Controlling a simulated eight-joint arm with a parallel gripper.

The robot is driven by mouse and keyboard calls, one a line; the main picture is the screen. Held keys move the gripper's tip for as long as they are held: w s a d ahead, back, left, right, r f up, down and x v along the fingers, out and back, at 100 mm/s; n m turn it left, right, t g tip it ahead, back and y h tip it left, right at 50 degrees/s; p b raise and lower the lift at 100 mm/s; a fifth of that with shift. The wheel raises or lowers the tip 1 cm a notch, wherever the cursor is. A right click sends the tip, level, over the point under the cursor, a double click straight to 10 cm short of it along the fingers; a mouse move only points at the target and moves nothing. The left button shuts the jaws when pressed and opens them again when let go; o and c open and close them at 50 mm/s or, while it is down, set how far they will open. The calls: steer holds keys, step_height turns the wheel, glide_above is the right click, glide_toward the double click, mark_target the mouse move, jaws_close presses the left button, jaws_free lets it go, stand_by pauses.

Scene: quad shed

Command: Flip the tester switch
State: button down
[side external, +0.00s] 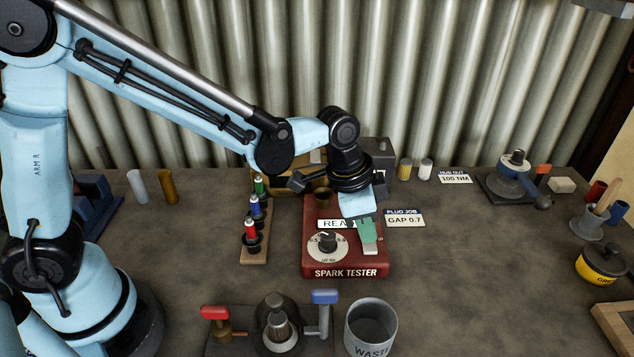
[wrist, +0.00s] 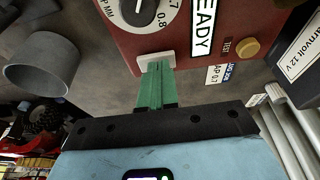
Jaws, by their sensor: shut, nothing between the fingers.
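The spark tester (side external: 318,262) is a red box on the bench, with a dial (side external: 327,241) and a white READY display (side external: 331,224) partly covered by my gripper in the side view. My gripper (side external: 367,240) points down at the tester's right front corner. Its green fingers are shut together and empty. In the wrist view the fingertips (wrist: 159,68) are at a pale plate-like piece (wrist: 155,57) on the tester's edge, which may be the switch. The fingers hide part of it, and I cannot tell whether they touch it or which way it is set.
A rack of coloured plugs (side external: 254,245) stands left of the tester. A grey waste cup (side external: 371,328) and a fixture with red and blue handles (side external: 279,325) stand in front. A GAP 0.7 card (side external: 404,218) lies to the right.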

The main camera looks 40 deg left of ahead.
steer(key=shift+r, duration=0.15)
steer(key=v, duration=1.3)
steer(key=shift+w+d+r, duration=0.2)
steer(key=shift+d+r, duration=0.05)
steer(key=shift+r, duration=0.2)
steer(key=shift+s+d+f, duration=0.1)
steer(key=shift+s+d, duration=0.4)
steer(key=shift+f, duration=0.1)
steer(key=x, duration=1.2)
steer(key=shift+s+a+f, duration=0.1)
steer(key=shift+s+f, duration=0.05)
steer(key=shift+f, duration=0.8)
